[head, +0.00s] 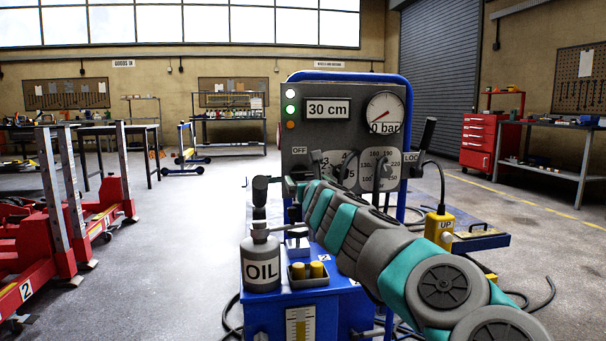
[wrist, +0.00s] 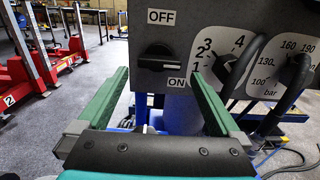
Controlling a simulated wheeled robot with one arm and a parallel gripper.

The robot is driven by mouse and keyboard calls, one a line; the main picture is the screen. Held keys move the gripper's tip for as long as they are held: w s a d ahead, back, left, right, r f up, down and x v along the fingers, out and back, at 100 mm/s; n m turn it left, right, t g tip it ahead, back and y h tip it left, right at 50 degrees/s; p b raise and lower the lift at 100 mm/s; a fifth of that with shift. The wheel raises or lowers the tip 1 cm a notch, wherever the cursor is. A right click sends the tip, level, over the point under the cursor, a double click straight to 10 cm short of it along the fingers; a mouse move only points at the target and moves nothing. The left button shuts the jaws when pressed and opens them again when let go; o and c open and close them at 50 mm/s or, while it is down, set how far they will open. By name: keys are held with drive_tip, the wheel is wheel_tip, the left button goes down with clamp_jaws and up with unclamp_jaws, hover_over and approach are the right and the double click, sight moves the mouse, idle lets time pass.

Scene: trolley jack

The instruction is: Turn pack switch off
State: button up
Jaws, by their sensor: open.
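The pack switch (wrist: 157,57) is a black rotary knob on the grey control panel (head: 340,105). In the wrist view its grip bar lies roughly level, between the OFF label (wrist: 161,17) above and the ON label (wrist: 176,83) below. Which label it points to I cannot tell. My gripper (wrist: 160,76) is open and empty, its green fingers to the left and right below the knob in the picture. I see no contact. In the head view my arm hides the knob; the OFF label (head: 299,150) shows there.
Two dials with levers (wrist: 232,62) (wrist: 289,72) sit right of the switch. The panel shows lit lamps (head: 290,108), a 30 cm display (head: 328,109) and a gauge (head: 385,113). An oil bottle (head: 261,259) stands on the blue cabinet (head: 262,315).

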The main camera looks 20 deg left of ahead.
sight(303, 177)
drive_tip(key=shift+p+x, duration=1.15)
drive_tip(key=shift+x, duration=0.6)
drive_tip(key=shift+w+a, duration=0.2)
drive_tip(key=shift+a, duration=0.05)
drive_tip(key=c, duration=1.2)
